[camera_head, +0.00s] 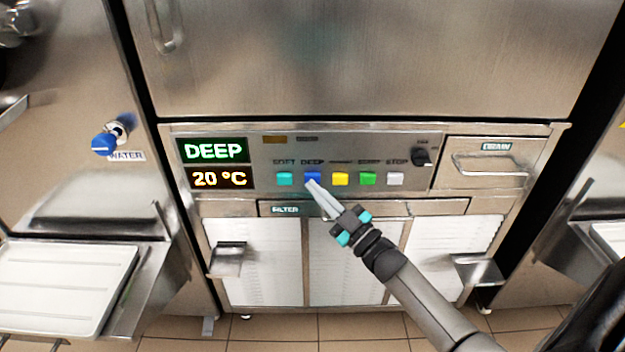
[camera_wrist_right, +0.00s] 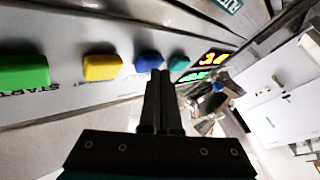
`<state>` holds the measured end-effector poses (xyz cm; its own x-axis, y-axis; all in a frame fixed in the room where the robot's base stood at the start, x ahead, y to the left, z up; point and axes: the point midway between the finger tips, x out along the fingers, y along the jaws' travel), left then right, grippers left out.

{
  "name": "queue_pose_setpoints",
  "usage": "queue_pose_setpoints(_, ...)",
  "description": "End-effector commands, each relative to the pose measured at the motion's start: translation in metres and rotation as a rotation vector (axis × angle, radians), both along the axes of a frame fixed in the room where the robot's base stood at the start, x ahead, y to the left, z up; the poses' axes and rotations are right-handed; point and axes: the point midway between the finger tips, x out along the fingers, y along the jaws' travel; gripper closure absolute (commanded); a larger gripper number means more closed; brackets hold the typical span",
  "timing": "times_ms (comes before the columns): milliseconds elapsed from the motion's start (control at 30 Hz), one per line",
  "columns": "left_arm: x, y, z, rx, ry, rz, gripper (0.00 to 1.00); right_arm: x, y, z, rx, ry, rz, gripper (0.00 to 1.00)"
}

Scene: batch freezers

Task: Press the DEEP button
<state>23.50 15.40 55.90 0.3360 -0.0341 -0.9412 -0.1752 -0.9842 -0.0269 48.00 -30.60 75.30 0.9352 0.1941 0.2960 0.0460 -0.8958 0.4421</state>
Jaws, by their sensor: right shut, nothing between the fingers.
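The blue DEEP button (camera_head: 312,177) is on the control panel, between the teal SOFT button (camera_head: 285,179) and the yellow button (camera_head: 340,179). The display (camera_head: 213,150) reads DEEP in green, with 20 °C below it. My right gripper (camera_head: 312,185) is shut and empty, its fingertips at the lower edge of the blue button. In the right wrist view the blue button (camera_wrist_right: 149,62) shows just beyond the fingertips (camera_wrist_right: 159,73). I cannot tell whether they touch it. My left gripper is not in view.
A green START button (camera_head: 368,178), a grey STOP button (camera_head: 395,179) and a black knob (camera_head: 422,157) are to the right on the panel. A drain drawer (camera_head: 490,164) is farther right. A blue water tap (camera_head: 104,144) and white tray (camera_head: 65,285) are at left.

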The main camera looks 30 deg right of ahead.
Motion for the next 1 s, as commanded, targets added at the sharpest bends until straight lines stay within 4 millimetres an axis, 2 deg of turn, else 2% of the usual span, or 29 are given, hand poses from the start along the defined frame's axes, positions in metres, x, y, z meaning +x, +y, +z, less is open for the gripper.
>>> queue_pose_setpoints(267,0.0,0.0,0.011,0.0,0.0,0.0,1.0,-0.013,0.007,0.0,0.002,0.003,-0.002,1.0)
queue_pose_setpoints(633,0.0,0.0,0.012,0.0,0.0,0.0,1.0,-0.015,0.009,0.0,0.002,0.002,-0.001,1.0)
queue_pose_setpoints(1000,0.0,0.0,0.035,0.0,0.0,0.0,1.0,-0.046,0.028,0.001,0.003,0.003,0.0,1.0)
